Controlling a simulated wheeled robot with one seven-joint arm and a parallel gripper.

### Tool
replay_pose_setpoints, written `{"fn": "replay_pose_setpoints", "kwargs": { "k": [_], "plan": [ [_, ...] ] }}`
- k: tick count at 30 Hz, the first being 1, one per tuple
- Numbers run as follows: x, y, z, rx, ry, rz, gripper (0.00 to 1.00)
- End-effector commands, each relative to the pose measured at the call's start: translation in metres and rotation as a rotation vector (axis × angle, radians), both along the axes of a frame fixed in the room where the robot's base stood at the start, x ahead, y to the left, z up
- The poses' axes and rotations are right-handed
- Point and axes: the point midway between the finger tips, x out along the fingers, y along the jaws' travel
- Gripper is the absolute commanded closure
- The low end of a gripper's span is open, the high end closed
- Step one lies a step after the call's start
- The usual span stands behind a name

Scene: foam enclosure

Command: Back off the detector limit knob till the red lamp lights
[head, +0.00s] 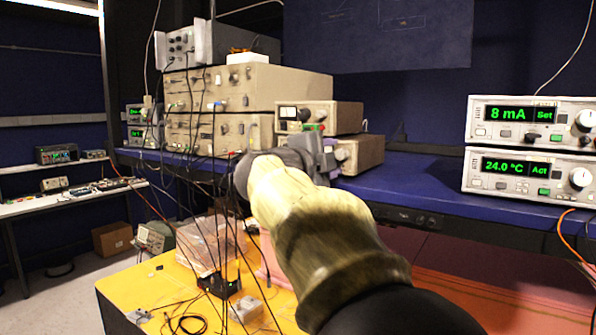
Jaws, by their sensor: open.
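My arm reaches from the lower right to a small stack of two beige instrument boxes on the blue shelf. My gripper (325,156) is at the front of the lower box (364,154), and it is open. A pale round knob (341,155) shows just right of the gripper, but I cannot tell whether the jaws are around it or beside it. The upper box (338,116) has a small meter, a dark knob (304,114) and a green part on its front. My gripper and wrist hide most of the lower front. I see no lit red lamp and no readable label.
Large beige units (282,86) with many cables stand left of the boxes. Two white controllers with green displays, reading 8 mA (558,137) and 24.0 °C (553,190), stand at right. The blue shelf (435,183) between is clear. A yellow table (160,290) holds cables and a clear box.

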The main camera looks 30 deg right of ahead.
Motion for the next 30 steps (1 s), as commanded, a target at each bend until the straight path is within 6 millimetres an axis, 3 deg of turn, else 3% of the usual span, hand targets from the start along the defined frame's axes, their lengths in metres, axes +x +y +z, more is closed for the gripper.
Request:
{"fn": "replay_pose_setpoints", "kwargs": {
  "k": [21, 30],
  "plan": [
    [-0.052, 0.128, -0.003, 0.0, 0.0, 0.004, 0.55],
    [-0.058, 0.14, -0.001, 0.001, 0.0, 0.0, 0.55]
  ]
}}
